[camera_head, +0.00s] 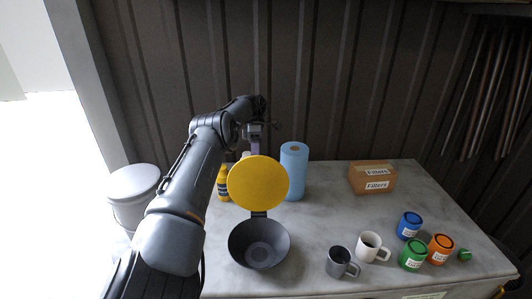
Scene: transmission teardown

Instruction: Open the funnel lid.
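The black funnel (259,246) stands on the front part of the grey table, its bowl uncovered. Its round yellow lid (258,183) stands raised at the back of the rim, joined there by a dark hinge (259,214). My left arm reaches in from the left, and its gripper (255,146) points down just above and apparently behind the lid's top edge. The fingers are small and partly hidden, so I cannot tell whether they are open or touch the lid. My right gripper is not in view.
A blue paper roll (294,172) and a yellow bottle (223,184) stand behind the funnel. To the right are a grey mug (340,262), a white mug (370,246), blue, green and orange cans (440,249), and a cardboard Filters box (372,178). The table's middle right is clear.

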